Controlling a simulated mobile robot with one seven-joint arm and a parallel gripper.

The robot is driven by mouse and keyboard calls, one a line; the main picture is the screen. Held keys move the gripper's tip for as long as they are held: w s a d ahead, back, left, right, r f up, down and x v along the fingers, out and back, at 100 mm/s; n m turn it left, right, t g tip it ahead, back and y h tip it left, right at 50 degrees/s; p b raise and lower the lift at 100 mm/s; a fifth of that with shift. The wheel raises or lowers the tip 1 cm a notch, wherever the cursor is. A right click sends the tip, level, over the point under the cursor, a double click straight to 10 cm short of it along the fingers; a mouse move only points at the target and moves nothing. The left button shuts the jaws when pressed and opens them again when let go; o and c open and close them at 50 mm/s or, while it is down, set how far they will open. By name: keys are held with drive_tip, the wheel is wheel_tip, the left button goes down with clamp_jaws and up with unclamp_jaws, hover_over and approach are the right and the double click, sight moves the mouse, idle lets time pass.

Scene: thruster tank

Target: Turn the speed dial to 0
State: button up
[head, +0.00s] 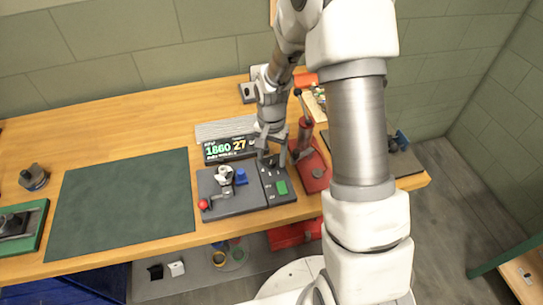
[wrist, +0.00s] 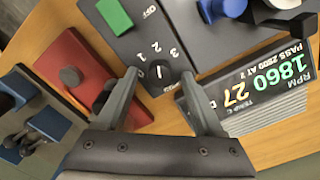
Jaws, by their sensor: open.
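The speed dial (wrist: 158,71) is a small dark knob with a white mark, set on the grey control panel (wrist: 187,20). White numerals, including 2 and 3, curve around its far side in the wrist view. The mark appears to lie near the middle of the knob; which numeral it points at I cannot tell. My gripper (wrist: 159,76) is open, with one finger on each side of the dial. Whether the fingers touch it is unclear. In the head view my gripper (head: 270,154) is over the back of the panel and largely hides the dial.
A display (head: 231,148) behind the panel reads 1860 and 27. A green switch (head: 282,187) sits on the panel. A red tool with a lever (head: 310,165) stands close at the right. A red ball knob (head: 203,204) is at the left. The green mat (head: 122,205) is bare.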

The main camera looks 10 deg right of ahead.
drive_tip(key=shift+f, duration=0.25)
clamp_jaws()
